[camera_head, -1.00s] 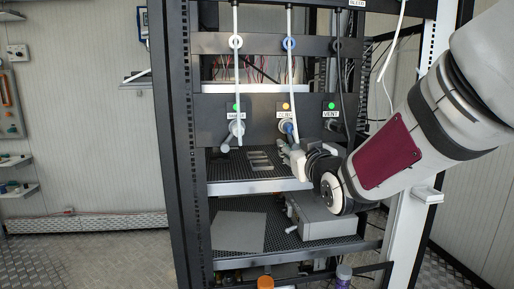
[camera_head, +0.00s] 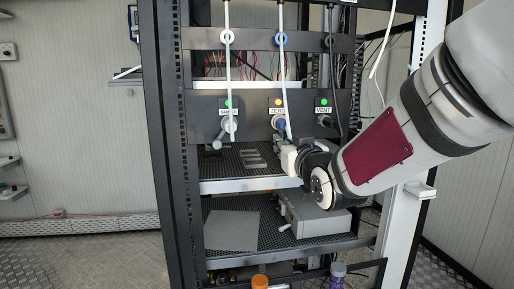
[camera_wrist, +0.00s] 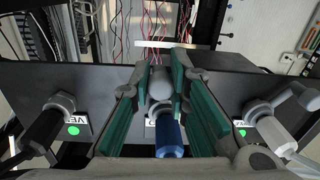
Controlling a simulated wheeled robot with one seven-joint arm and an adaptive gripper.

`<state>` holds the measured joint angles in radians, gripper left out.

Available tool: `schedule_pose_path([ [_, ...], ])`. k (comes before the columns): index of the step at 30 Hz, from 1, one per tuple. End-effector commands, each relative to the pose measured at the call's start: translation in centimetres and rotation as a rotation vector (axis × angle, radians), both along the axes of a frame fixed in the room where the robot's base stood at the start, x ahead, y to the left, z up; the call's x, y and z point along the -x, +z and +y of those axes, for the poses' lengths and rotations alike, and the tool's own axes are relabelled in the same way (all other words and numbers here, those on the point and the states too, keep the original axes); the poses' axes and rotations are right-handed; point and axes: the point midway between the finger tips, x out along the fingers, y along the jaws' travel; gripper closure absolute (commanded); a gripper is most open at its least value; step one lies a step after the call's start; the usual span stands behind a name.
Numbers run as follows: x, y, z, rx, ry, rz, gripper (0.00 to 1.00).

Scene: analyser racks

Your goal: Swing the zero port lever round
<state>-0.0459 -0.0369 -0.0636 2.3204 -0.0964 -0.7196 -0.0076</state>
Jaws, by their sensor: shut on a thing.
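The zero port (camera_head: 279,123) is the middle one of three on the dark panel, with an orange light and a blue hose fitting, which also shows in the wrist view (camera_wrist: 169,138). Its grey lever (camera_wrist: 160,86) sits between the green pads of my gripper (camera_wrist: 166,78), which is shut on it. In the head view my gripper (camera_head: 287,152) is at the port's lower side, coming in from the right. It hides most of the lever there, so its exact angle is hard to tell.
The sample port (camera_head: 229,125) is on the left, with its grey lever pointing down-left. The vent port (camera_head: 324,120) is on the right, close to my arm. Hoses hang above the ports. A mesh shelf (camera_head: 225,186) and a grey box (camera_head: 315,220) lie below.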

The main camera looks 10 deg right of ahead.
Motion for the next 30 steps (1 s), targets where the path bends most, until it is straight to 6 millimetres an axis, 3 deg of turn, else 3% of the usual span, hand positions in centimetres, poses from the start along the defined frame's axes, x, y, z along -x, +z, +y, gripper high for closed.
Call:
schedule_pose_path([
  [18,0.0,-0.1,2.9,-0.537,0.002,-0.003,1.00],
  [30,0.0,0.5,4.0,-0.781,0.001,0.000,1.00],
])
